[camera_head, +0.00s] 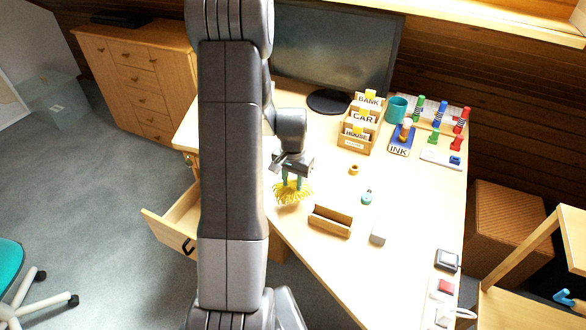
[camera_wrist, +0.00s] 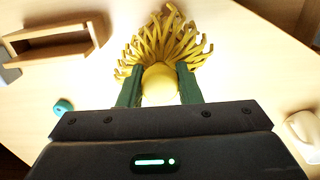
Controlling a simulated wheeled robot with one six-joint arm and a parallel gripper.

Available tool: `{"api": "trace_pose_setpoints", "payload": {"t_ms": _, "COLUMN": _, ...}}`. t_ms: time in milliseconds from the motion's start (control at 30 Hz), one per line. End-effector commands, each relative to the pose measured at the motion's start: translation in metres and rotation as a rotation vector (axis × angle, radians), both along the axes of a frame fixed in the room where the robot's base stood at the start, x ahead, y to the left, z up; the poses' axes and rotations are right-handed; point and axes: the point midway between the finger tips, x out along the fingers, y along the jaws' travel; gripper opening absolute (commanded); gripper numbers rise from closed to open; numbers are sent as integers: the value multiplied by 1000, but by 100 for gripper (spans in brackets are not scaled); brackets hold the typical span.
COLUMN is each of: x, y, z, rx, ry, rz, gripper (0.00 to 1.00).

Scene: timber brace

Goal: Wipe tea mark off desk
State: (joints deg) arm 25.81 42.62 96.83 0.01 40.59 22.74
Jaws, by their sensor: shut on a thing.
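My gripper (camera_head: 292,180) is over the desk (camera_head: 410,195), left of its middle. Its green fingers, which also show in the wrist view (camera_wrist: 160,88), are shut on a yellow wiper with many string-like strands (camera_wrist: 165,42). The wiper's strands (camera_head: 293,194) fan out beyond the fingertips, low at the desk top. I cannot tell whether they touch the wood. I see no tea mark on the bare desk top in either view; the arm and the strands hide part of it.
An open-topped wooden holder (camera_head: 330,222), a small teal roll (camera_head: 367,197), a tan ring (camera_head: 353,169) and a grey block (camera_head: 378,236) are nearby. A monitor (camera_head: 335,50) and card box (camera_head: 358,135) stand behind. An open drawer (camera_head: 172,222) juts out left.

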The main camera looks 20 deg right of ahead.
Motion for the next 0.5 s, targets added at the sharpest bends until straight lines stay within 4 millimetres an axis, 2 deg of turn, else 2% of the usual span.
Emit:
{"api": "trace_pose_setpoints", "payload": {"t_ms": 33, "x": 0, "y": 0, "z": 8, "rx": 0, "ry": -1, "rz": 1, "gripper": 6}}
{"api": "trace_pose_setpoints", "payload": {"t_ms": 300, "x": 0, "y": 2, "z": 31, "rx": 0, "ry": 0, "rz": 5, "gripper": 6}}
{"api": "trace_pose_setpoints", "payload": {"t_ms": 500, "x": -1, "y": 3, "z": 35, "rx": 0, "ry": 0, "rz": 6, "gripper": 6}}
